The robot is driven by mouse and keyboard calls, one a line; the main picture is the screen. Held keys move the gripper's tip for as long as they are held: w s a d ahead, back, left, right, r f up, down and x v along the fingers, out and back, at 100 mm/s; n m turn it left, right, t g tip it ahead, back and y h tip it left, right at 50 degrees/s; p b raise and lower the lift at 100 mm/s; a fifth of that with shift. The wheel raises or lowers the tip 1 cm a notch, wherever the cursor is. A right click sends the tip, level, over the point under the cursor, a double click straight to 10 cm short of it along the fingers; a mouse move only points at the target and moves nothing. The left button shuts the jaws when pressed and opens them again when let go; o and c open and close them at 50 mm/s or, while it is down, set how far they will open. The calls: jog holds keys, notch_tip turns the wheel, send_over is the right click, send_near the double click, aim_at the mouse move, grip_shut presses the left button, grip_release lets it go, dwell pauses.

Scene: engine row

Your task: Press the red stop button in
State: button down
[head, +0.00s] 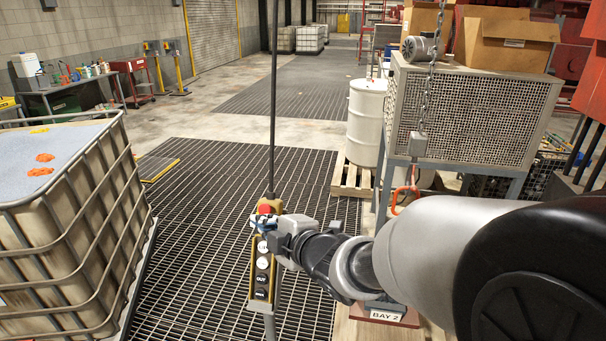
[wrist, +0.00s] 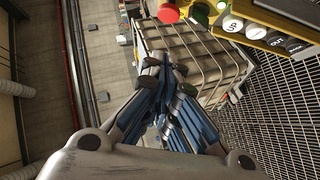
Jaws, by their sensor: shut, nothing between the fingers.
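The red stop button (head: 265,209) is at the top of a yellow hanging control box (head: 253,272) with a column of round buttons. In the wrist view the red button (wrist: 168,13) is at the top edge, partly cut off by the frame, left of a green button (wrist: 199,12) and a white UP button (wrist: 232,24). My gripper (head: 267,224) is at the box's upper part, just below the red button in the head view. In the wrist view its blue fingers (wrist: 163,66) are shut and empty, with their tips below the red button in the picture. Contact cannot be told.
A caged tank (head: 70,220) stands on the left. A mesh-sided unit (head: 470,115) on legs, carrying boxes, stands on the right beside a white drum (head: 366,122). A chain with an orange hook (head: 405,198) hangs near my arm.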

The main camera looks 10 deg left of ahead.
aim_at(266, 209)
jog(key=w+a+f, duration=0.2)
jog(key=w+f, duration=0.1)
jog(key=w, duration=0.3)
jog(key=shift+w+a+p, duration=0.25)
jog(key=shift+w+p, duration=0.05)
